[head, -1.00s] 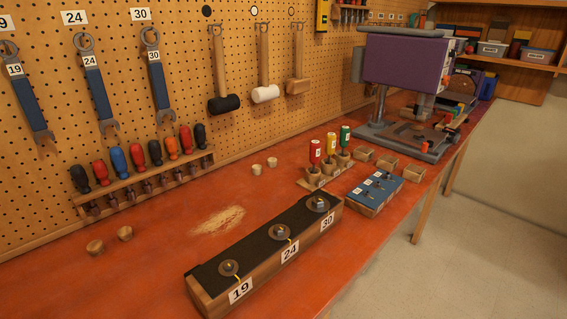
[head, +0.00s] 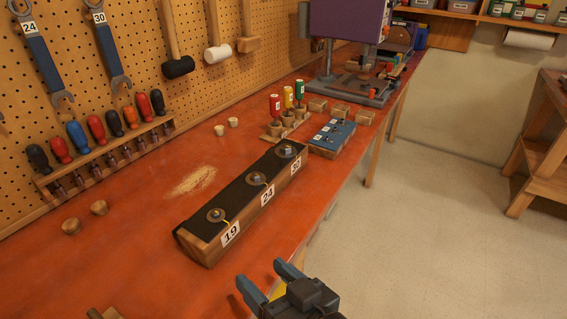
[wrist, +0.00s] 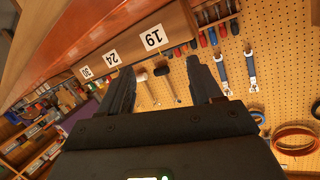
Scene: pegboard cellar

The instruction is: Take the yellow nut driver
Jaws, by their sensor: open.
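The yellow nut driver (head: 288,97) stands upright in a small wooden holder on the red bench in the head view. It is between a red one (head: 275,106) and a green one (head: 299,93). My gripper (head: 263,279) is at the bottom of the head view, in front of the bench edge, well nearer to me than the drivers. Its blue-grey fingers are apart with nothing between them. In the wrist view, the gripper (wrist: 165,80) is open and empty. I cannot make out the yellow driver in the wrist view.
A long block (head: 180,233) labelled 19, 24 and 30 lies between my gripper and the drivers. A blue-topped box (head: 343,128) and small wooden blocks (head: 340,110) stand right of the drivers. A drill press (head: 345,85) stands behind.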

